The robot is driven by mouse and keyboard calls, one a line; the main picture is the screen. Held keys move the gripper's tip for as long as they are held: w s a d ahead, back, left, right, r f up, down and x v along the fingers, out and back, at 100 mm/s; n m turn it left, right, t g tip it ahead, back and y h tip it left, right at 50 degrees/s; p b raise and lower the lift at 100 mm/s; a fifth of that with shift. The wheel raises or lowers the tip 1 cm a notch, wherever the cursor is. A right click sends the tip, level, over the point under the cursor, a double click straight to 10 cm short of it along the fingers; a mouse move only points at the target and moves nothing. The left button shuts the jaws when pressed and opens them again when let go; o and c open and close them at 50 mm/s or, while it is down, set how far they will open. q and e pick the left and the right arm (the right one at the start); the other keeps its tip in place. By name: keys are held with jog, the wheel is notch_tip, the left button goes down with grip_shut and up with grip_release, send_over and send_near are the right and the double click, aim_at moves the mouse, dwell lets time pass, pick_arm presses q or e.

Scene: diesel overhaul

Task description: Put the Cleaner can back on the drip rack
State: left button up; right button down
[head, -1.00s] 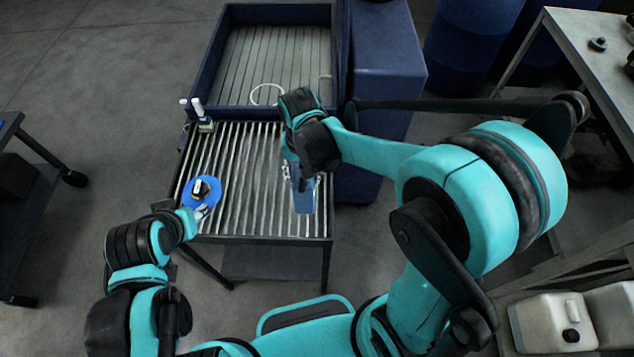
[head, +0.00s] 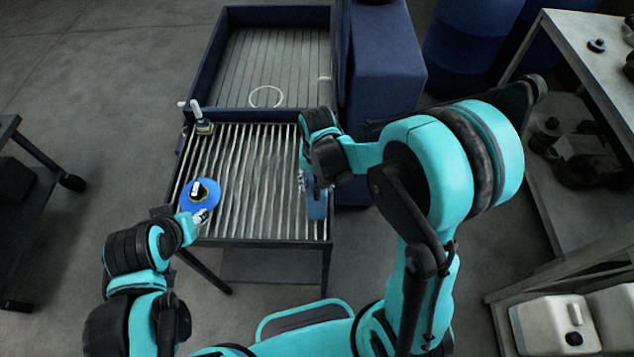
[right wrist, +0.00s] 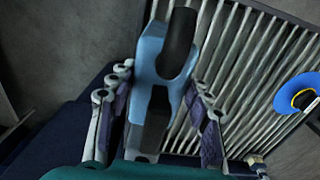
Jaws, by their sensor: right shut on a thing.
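A light-blue can with a black part (right wrist: 160,52), probably the Cleaner can, is held by my right gripper (right wrist: 160,95); no label is readable. In the head view the can (head: 317,207) hangs at the right side of the slatted drip rack (head: 250,180). Whether it touches the slats cannot be told. My right gripper (head: 312,182) is shut on it, its fingers partly hidden by the wrist. My left gripper (head: 201,216) is at the rack's left front, beside a round blue thing with a yellow-and-black top (head: 207,188); its jaw opening is unclear.
A small bottle with a white top (head: 200,122) stands at the rack's back left corner. Behind the rack is a blue-walled basin (head: 215,60) with a pale ring (head: 266,96) in it. A dark blue cabinet (head: 385,70) stands to the right. The rack's middle is clear.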

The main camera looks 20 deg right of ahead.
jog(key=shift+f, duration=0.1)
jog(key=c, duration=0.7)
grip_release()
